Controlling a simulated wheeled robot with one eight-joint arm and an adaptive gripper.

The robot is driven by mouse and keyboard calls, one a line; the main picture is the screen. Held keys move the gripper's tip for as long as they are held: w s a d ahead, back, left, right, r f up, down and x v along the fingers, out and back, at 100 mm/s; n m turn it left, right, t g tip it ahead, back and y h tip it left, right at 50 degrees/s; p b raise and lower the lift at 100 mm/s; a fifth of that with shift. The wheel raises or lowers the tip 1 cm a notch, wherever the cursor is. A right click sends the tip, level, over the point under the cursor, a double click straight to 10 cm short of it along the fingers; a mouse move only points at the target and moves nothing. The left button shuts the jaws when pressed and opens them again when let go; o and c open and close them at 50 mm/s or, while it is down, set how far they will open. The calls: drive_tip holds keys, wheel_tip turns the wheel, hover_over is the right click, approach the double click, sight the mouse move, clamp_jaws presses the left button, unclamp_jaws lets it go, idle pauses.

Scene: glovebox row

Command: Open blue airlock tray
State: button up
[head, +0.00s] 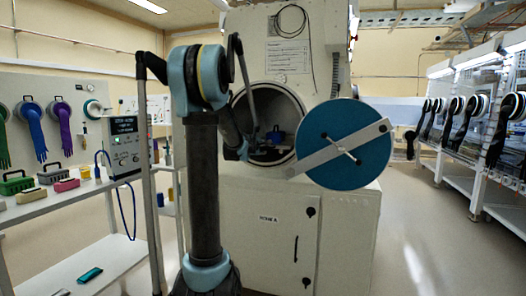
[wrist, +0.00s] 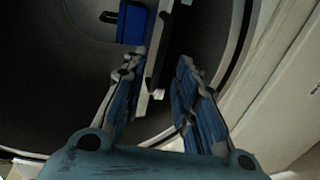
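The round airlock (head: 240,108) stands open in the white cabinet, its blue disc door (head: 345,135) swung out to the right. A blue object (head: 276,134) sits inside the dark chamber; a blue box-like part with a dark slot (wrist: 131,22) shows in the wrist view. My gripper (wrist: 160,62) reaches into the airlock mouth, fingers apart. Between them runs a dark bar (wrist: 161,45) beside a pale edge strip (wrist: 146,100), which look like the tray's front handle and edge. I see no clear grip on the bar. Most of the tray is hidden.
The open door and its grey cross-bar (head: 335,150) hang close on the right of my arm. A shelf (head: 60,210) with baskets and a control box (head: 125,145) stands at left. Floor (head: 430,240) is clear at right, before a row of gloveboxes.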

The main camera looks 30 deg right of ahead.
drive_tip(key=shift+x, duration=2.85)
clamp_jaws()
